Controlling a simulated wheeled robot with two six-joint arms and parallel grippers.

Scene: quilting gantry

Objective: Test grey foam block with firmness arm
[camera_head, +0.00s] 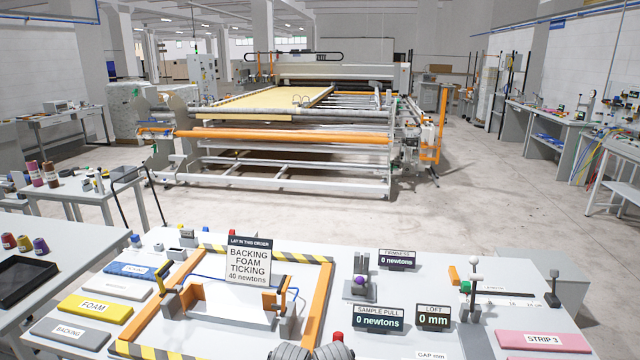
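The firmness station appears to be the grey stand with a purple ball (360,281) right of the table's middle. The firmness display (397,259) behind it reads 0 newtons. I cannot pick out a block that is surely the grey foam block. A flat grey pad labelled BACKING (70,334) lies at the front left, and a yellow pad labelled FOAM (95,308) lies behind it.
A striped frame with orange side bars (318,305) fills the table's left middle, with an upright sign (248,262) inside. The sample pull display (378,318) and loft display (433,317) stand right of it. A pink strip (543,341) lies at right. A quilting machine (290,135) stands behind.

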